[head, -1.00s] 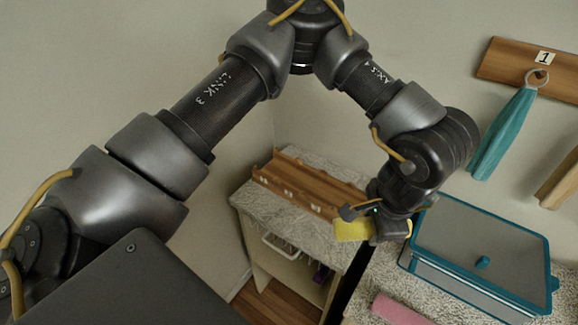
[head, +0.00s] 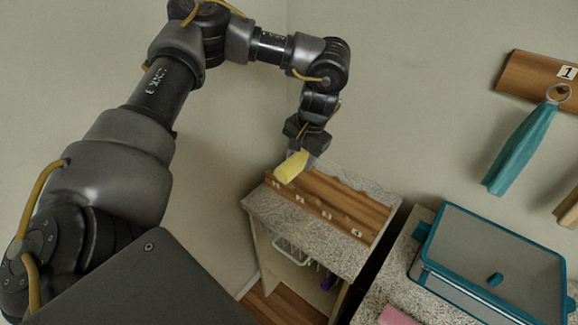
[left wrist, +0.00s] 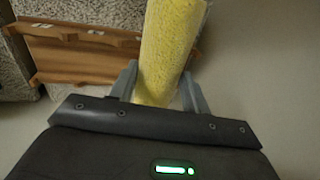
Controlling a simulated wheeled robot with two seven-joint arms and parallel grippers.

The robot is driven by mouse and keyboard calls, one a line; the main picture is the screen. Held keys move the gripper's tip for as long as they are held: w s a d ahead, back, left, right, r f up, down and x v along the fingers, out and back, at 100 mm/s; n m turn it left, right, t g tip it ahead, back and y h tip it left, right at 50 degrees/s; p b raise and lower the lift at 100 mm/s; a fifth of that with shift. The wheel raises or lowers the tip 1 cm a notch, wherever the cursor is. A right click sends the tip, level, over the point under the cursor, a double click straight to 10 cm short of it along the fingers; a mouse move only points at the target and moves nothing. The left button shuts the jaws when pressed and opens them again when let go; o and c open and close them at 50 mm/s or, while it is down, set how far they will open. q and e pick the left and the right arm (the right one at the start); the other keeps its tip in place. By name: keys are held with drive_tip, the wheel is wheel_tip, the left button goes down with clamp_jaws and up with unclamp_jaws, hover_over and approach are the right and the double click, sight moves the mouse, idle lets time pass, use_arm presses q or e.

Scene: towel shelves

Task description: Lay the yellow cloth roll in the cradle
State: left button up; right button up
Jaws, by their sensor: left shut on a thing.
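The yellow cloth roll (head: 291,167) is in my left gripper (head: 305,158), which is shut on it. In the left wrist view the roll (left wrist: 170,45) stands out between the two fingers (left wrist: 158,92). The wooden cradle (head: 335,203) lies on the granite top of a small cabinet, with a notched front edge and small white labels. In the head view the roll is in front of the cradle's left end and looks held above it. The cradle (left wrist: 75,60) also shows to the left of the roll in the left wrist view. My right gripper is out of view.
The cabinet (head: 270,225) has bare granite along its front. To the right, a teal-edged lidded box (head: 490,265) and a pink item (head: 397,316) rest on another counter. A teal towel (head: 522,148) hangs from a wooden wall rack (head: 535,85) numbered 1.

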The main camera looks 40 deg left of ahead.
use_arm(q)
drive_tip(key=shift+w+a+f, duration=1.3)
drive_tip(key=shift+a+f, duration=0.4)
drive_tip(key=shift+f, duration=0.4)
drive_tip(key=shift+w+a+f, duration=1.3)
drive_tip(key=shift+a+f, duration=0.45)
drive_tip(key=shift+f, duration=0.35)
drive_tip(key=shift+w+a+f, duration=1.3)
drive_tip(key=shift+a+f, duration=0.4)
drive_tip(key=shift+f, duration=0.4)
drive_tip(key=shift+f, duration=0.1)
drive_tip(key=shift+f, duration=0.35)
drive_tip(key=o, duration=0.9)
drive_tip(key=shift+o, duration=0.5)
drive_tip(key=shift+r, duration=0.1)
